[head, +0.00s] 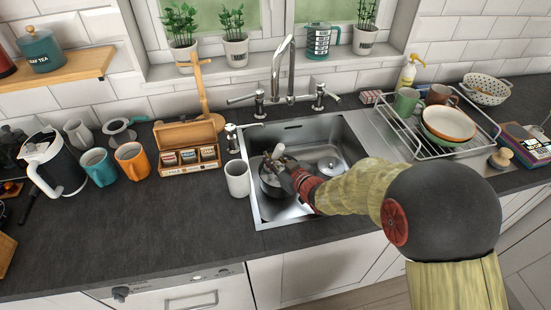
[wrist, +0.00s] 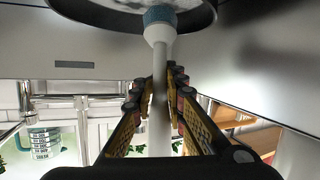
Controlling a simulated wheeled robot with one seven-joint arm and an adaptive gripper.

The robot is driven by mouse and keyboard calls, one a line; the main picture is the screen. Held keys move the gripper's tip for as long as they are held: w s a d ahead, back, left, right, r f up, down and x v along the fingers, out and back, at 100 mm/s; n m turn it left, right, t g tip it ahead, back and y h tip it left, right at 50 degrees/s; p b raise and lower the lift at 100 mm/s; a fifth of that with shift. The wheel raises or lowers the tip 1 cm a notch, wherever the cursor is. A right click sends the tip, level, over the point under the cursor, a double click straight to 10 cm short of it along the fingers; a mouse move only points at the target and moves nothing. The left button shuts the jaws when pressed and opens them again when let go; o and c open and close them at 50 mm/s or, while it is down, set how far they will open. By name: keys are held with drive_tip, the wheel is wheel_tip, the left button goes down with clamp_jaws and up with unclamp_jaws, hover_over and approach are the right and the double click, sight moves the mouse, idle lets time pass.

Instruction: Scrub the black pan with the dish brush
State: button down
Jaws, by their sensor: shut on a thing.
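The dark pan (head: 269,189) sits in the left part of the steel sink (head: 332,129), partly hidden by my gripper. Its dark rim also shows at the top edge of the wrist view (wrist: 105,7). My gripper (head: 281,166) is above the pan and shut on the pale handle of the dish brush (wrist: 160,105). The handle runs between the fingers in the wrist view (wrist: 163,88). The brush's white head with a blue part overlaps the pan there. I cannot tell whether the bristles touch the pan.
A white mug (head: 237,179) stands at the sink's left rim, close to my gripper. The faucet (head: 283,75) rises behind the sink. A wire dish rack (head: 470,143) with dishes is on the right. The front left worktop (head: 120,235) is clear.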

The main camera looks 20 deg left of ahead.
drive_tip(key=shift+s+d+f+p, duration=0.1)
drive_tip(key=shift+s+d+p, duration=0.2)
drive_tip(key=shift+d, duration=1.05)
drive_tip(key=shift+s+d+f+p, duration=0.1)
drive_tip(key=shift+s+d, duration=0.25)
drive_tip(key=shift+d, duration=0.95)
drive_tip(key=shift+w, duration=0.1)
drive_tip(key=shift+w+a+f+b, duration=0.1)
drive_tip(key=shift+w+a+b, duration=0.15)
drive_tip(key=shift+a, duration=0.65)
drive_tip(key=shift+w+a+r+b, duration=0.1)
drive_tip(key=shift+a+b, duration=0.2)
drive_tip(key=shift+a, duration=0.55)
drive_tip(key=shift+w+a+f+b, duration=0.1)
drive_tip(key=shift+w+a+b, duration=0.15)
drive_tip(key=shift+a, duration=0.65)
wheel_tip(320, 180, up, 16)
drive_tip(key=d+p, duration=0.2)
drive_tip(key=p, duration=1)
drive_tip(key=shift+s+d, duration=0.3)
drive_tip(key=shift+s, duration=0.05)
drive_tip(key=shift+f, duration=0.1)
